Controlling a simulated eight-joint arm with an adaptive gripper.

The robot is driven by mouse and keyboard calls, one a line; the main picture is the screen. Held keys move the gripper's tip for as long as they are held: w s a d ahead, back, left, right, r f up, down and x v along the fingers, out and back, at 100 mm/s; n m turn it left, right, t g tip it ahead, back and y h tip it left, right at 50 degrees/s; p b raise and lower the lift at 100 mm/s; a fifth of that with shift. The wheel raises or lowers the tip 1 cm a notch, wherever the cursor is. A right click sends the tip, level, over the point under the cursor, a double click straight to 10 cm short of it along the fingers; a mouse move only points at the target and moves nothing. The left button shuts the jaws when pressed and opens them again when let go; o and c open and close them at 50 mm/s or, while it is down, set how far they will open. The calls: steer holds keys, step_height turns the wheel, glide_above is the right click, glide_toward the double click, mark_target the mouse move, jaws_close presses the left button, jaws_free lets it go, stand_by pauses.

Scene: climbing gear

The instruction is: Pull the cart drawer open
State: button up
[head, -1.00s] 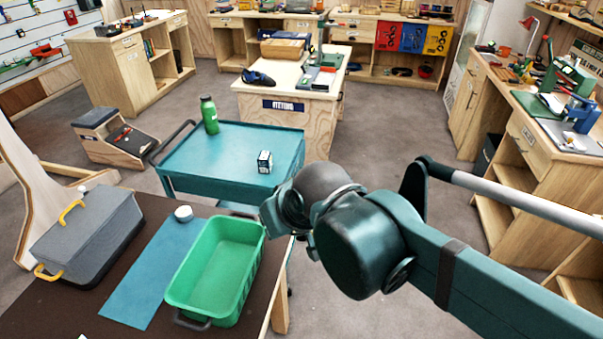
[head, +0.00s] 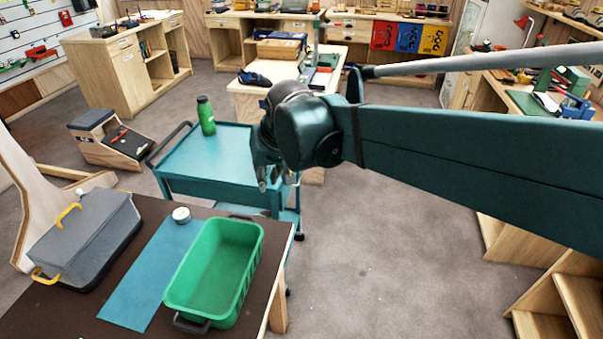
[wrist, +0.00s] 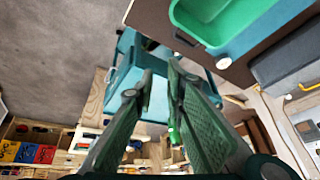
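The teal cart (head: 205,155) stands beyond the brown table. Its near side panel (head: 215,190), below the top, shows partly; I cannot make out a drawer handle or any drawer gap. My gripper (head: 268,184) points down at the cart's right near corner, and its wrist covers that part of the cart. In the wrist view, my gripper (wrist: 161,68) has its two green fingers apart with nothing between them. The cart (wrist: 127,76) lies behind the fingertips there. I cannot tell whether they touch it.
A green bottle (head: 206,116) stands on the cart top. The brown table (head: 270,262) in front holds a green bin (head: 250,270), a grey case (head: 85,235), a blue mat (head: 140,290) and a white roll (head: 181,215). The floor (head: 390,250) to the right is clear.

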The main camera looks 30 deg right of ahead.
steer(key=w+d+f+m+g, duration=0.1)
steer(key=w+d+f+m, duration=0.1)
steer(key=w+d, duration=0.6)
steer(key=m+g+y+p, duration=0.2)
steer(key=m+g, duration=0.1)
steer(key=m, duration=0.1)
glide_above(301, 176)
steer(key=s+d, duration=0.1)
step_height(301, 176, down, 23)
steer(key=shift+s+d+r, duration=0.15)
steer(key=shift+r, duration=0.05)
steer(key=shift+w+a+f+b, duration=0.2)
steer(key=shift+f+b, duration=0.15)
steer(key=shift+f, duration=0.9)
steer(key=shift+w+a+f+b, duration=0.15)
steer(key=shift+f+b, duration=0.15)
steer(key=shift+f, duration=1)
steer(key=shift+w+a+f+b, duration=0.2)
steer(key=shift+f+b, duration=0.15)
steer(key=shift+f, duration=0.9)
steer(key=shift+c, duration=0.3)
jaws_close()
